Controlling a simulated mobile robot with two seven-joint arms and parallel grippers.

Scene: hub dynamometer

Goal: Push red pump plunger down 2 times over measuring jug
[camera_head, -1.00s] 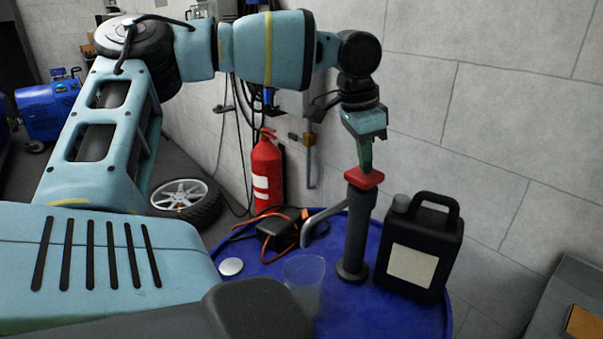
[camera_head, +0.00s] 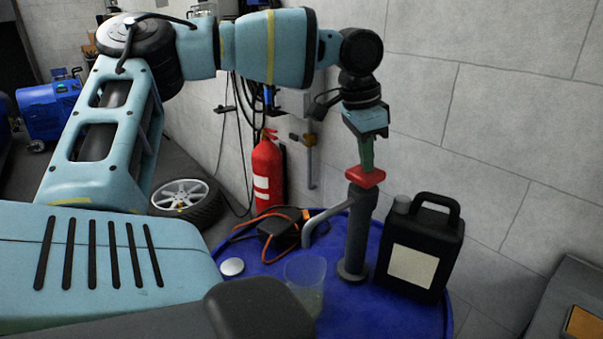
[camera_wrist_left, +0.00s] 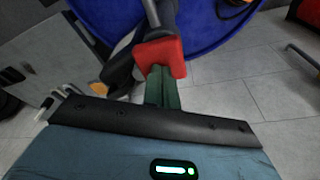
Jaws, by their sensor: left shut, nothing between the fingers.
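The red pump plunger (camera_head: 365,178) sits atop the upright dark grey pump (camera_head: 355,240), and it also shows in the left wrist view (camera_wrist_left: 160,55). The pump's grey spout curves left and down toward the clear measuring jug (camera_head: 304,272) on the blue drum top. The gripper also shows in the left wrist view (camera_wrist_left: 160,75). My right gripper is not in view.
A black canister (camera_head: 420,245) stands close right of the pump on the blue drum (camera_head: 370,318). A dark box with an orange cable (camera_head: 280,230) and a white disc (camera_head: 232,267) lie to the left. A fire extinguisher (camera_head: 267,175) stands behind, before the grey wall.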

